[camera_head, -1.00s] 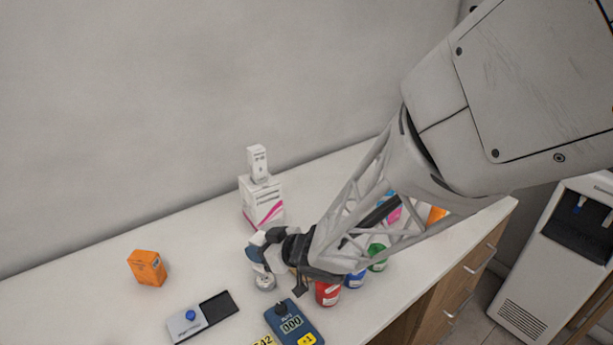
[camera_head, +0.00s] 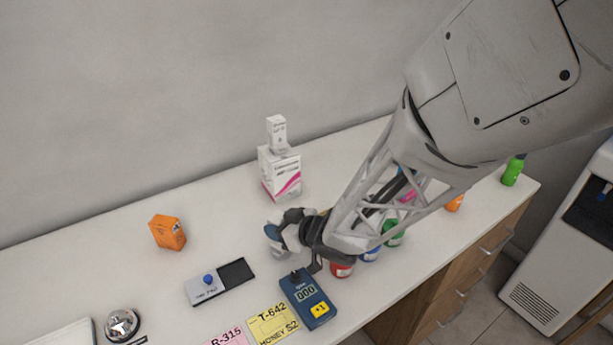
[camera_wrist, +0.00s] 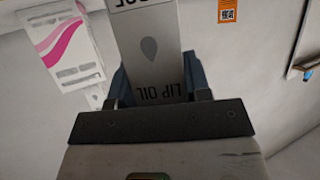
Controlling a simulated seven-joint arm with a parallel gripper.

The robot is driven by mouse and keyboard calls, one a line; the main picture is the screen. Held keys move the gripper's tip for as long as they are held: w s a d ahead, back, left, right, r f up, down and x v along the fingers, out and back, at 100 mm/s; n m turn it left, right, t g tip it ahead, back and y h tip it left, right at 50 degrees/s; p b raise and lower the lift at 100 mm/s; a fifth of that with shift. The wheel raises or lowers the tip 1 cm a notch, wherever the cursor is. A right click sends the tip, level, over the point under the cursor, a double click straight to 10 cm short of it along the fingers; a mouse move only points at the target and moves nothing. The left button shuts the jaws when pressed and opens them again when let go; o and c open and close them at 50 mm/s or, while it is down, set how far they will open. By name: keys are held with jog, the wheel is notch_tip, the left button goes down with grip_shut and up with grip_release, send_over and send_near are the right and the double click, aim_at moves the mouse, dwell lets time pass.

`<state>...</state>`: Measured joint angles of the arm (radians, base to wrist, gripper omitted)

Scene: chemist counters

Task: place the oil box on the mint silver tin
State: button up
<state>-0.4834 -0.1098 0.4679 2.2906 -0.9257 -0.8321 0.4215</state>
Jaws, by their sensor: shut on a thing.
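In the wrist view, my gripper (camera_wrist: 160,88) is shut on the oil box (camera_wrist: 150,50), a pale grey-white box with a drop mark and the words "LIP OIL". The box sits between the two dark blue-grey fingers and runs out of the top of the picture. In the head view, my gripper (camera_head: 278,238) is over the counter, in front of the white box with the pink stripe. The oil box cannot be made out clearly there. I cannot pick out the mint silver tin in either view; my gripper and arm hide part of the counter.
A white pink-striped box (camera_head: 282,175) carries a small white box (camera_head: 277,133). Left are an orange box (camera_head: 167,232), a grey-black device (camera_head: 205,289) and a bell (camera_head: 122,323). A blue counter (camera_head: 308,297) lies in front. Red (camera_head: 341,269) and green (camera_head: 394,233) containers stand beside my arm.

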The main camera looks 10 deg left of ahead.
jog(key=shift+f, duration=0.2)
jog(key=o, duration=0.9)
jog(key=shift+r, duration=0.15)
jog(key=shift+d+r, duration=0.1)
jog(key=shift+v, duration=5.85)
jog(key=shift+r, duration=0.1)
